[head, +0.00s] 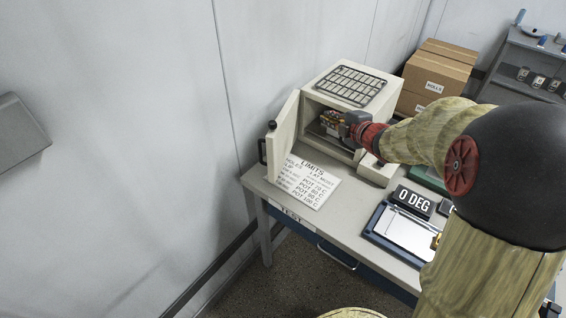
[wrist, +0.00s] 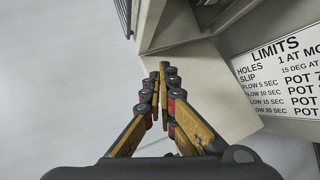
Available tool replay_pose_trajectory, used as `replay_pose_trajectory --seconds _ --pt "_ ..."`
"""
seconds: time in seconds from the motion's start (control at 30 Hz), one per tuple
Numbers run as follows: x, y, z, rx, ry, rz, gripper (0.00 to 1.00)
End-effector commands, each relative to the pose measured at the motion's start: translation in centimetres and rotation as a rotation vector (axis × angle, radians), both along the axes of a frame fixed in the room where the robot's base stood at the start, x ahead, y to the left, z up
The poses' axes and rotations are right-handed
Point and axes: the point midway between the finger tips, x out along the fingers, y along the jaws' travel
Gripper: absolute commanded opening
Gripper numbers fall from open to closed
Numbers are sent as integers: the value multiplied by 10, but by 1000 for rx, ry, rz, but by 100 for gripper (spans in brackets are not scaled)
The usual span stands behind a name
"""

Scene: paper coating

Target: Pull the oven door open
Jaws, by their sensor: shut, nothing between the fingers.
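The oven (head: 345,80) is a pale box with a dark vent grille on top, at the back of the bench in the head view. Its door (head: 284,135) stands swung out at the left, with a dark handle on its outer face. The dark cavity shows to the door's right. My gripper (head: 330,122) is at the mouth of the cavity, to the right of the door. In the wrist view my gripper (wrist: 164,72) has its fingertips together with nothing between them. A pale panel (wrist: 208,105) lies beyond and beside them; whether they touch it I cannot tell.
A LIMITS sign (head: 307,181) lies on the bench in front of the oven. A blue-edged tray (head: 372,231) and a 0 DEG sign (head: 414,202) are to the right. Cardboard boxes (head: 437,72) stand behind. A wall is close on the left.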

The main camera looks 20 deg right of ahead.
Motion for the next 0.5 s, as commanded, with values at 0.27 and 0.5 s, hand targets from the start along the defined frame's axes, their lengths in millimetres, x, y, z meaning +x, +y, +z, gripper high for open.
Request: replay_pose_trajectory --seconds 0.27,0.5 --pt "-30 24 -97 -51 -154 512 0" --pt "-97 41 -131 39 -338 785 0"
